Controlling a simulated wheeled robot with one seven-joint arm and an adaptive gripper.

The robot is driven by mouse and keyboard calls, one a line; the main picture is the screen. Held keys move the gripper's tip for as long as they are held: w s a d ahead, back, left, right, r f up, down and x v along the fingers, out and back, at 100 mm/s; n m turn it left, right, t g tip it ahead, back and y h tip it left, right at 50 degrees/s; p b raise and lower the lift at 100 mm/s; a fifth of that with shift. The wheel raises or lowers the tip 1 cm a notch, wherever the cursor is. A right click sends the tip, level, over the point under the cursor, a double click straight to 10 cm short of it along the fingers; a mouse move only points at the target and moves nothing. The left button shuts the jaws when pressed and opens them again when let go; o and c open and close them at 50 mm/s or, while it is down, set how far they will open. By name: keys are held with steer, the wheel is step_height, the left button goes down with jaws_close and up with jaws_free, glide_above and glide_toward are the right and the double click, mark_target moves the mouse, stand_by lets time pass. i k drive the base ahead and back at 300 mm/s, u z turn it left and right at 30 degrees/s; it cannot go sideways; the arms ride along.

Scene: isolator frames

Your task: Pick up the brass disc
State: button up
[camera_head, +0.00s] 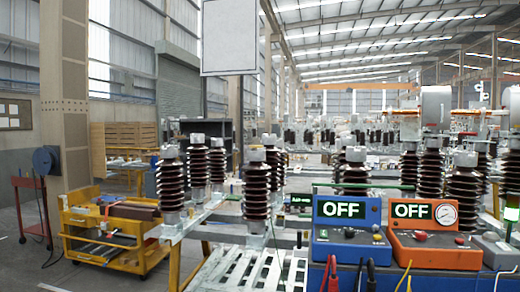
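I cannot make out a brass disc anywhere in this view. My gripper and arm are not in view. Brown ribbed insulator posts with grey metal caps stand upright on metal frames. A near one (257,190) is at the centre, and another (171,186) is to its left. The tops of their caps are small, and no separate disc can be told on them.
A blue box (322,248) and an orange box (405,257), both showing OFF, stand at the right front with cables. A slatted metal frame (232,268) is at bottom centre. A yellow cart (150,228) and a red trolley (22,183) stand left; grey floor lies between them.

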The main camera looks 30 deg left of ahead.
mark_target(256, 141)
steer(key=u, duration=0.55)
steer(key=k, duration=0.65)
steer(key=u, duration=1.3)
steer(key=i, duration=1.2)
steer(key=u, duration=0.8)
steer(key=i, duration=1.75)
steer(key=z, duration=0.65)
steer(key=i, duration=0.9)
steer(key=z, duration=0.85)
